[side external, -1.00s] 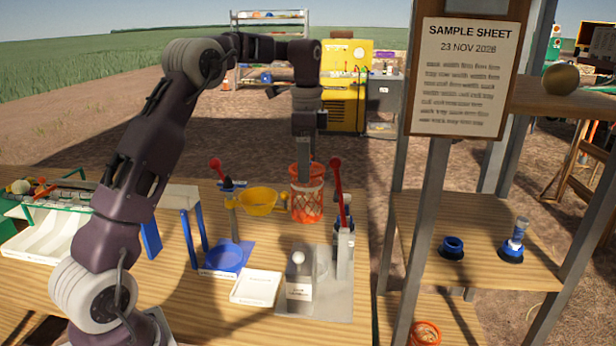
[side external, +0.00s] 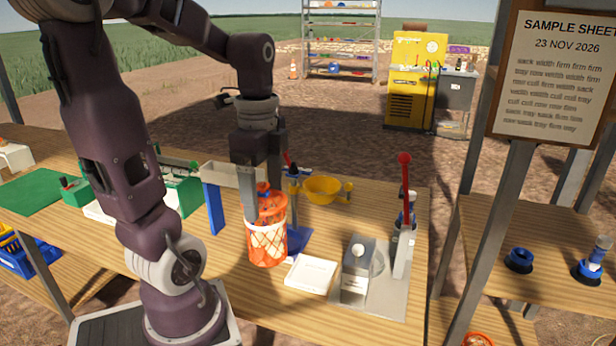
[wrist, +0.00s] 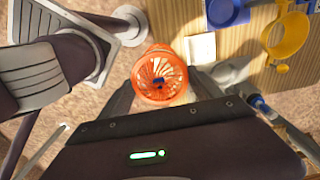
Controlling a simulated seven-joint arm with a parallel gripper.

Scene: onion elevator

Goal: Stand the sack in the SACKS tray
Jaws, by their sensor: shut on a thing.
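The sack (side external: 267,243) is an orange mesh bag with a pale band, upright in my gripper (side external: 265,200). In the wrist view the sack (wrist: 160,76) shows end-on between my two fingers (wrist: 162,90), which are shut on it. It hangs near the bench's front edge, left of a small white square tray (side external: 312,274); I cannot tell its exact height. A white tray (side external: 100,213) lies farther left, partly hidden by my arm. No SACKS label is readable, so I cannot tell which tray bears it.
A grey metal device (side external: 358,270) with a red-knobbed lever (side external: 405,160) stands to the right. A green mat (side external: 45,185) lies far left.

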